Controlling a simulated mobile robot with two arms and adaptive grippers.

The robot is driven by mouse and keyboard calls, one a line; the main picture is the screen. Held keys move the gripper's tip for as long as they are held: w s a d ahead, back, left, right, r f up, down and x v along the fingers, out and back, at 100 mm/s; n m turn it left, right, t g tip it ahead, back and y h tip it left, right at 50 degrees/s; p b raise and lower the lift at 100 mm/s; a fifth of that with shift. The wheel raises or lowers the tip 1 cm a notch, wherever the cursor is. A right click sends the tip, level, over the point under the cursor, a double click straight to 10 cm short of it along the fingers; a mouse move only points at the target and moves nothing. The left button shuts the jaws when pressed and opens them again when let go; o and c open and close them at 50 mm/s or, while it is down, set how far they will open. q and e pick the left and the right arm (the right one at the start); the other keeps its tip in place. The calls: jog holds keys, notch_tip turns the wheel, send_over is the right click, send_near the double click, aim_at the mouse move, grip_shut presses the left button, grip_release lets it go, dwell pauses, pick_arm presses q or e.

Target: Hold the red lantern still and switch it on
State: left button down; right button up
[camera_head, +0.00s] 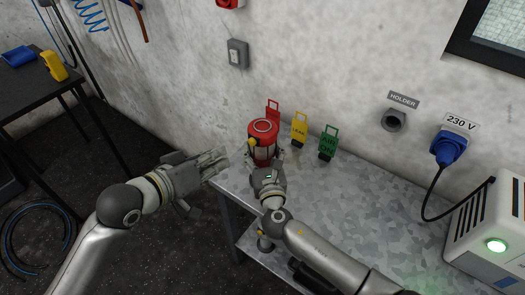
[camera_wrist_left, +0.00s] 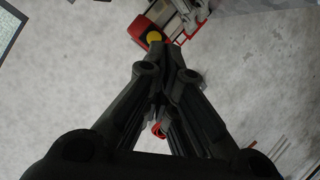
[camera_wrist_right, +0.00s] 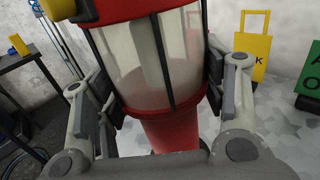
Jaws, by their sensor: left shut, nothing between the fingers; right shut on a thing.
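The red lantern (camera_head: 263,127) stands upright near the left end of the metal bench, with a red cap, a pale clear body and a yellow knob (camera_head: 251,142) on its left side. No glow shows in its body. My right gripper (camera_head: 267,168) is shut on the lantern; in the right wrist view its fingers press both sides of the lantern (camera_wrist_right: 160,75). My left gripper (camera_head: 225,158) is shut and empty, left of the lantern and apart from it in the head view. In the left wrist view the yellow knob (camera_wrist_left: 154,37) shows just beyond the closed fingertips (camera_wrist_left: 160,68).
Red (camera_head: 273,108), yellow (camera_head: 299,129) and green (camera_head: 328,146) tags stand behind the lantern. A blue 230 V plug (camera_head: 448,147) and a white unit with a green light (camera_head: 497,245) are at right. A black table (camera_head: 25,88) stands at far left.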

aim_at(252, 143)
pick_arm(q)
notch_tip(252, 143, down, 7)
jog(key=a+m+t+y, duration=0.1)
jog(key=m+t+y, duration=0.15)
jog(key=y, duration=0.45)
jog(key=w+d+r+m+t+y, duration=0.2)
jog(key=w+d+y, duration=0.2)
jog(key=w+d, duration=0.1)
jog(key=shift+d+r+t, duration=0.3)
jog(key=shift+d+t, duration=0.05)
jog(key=shift+d, duration=0.15)
dwell(0.6)
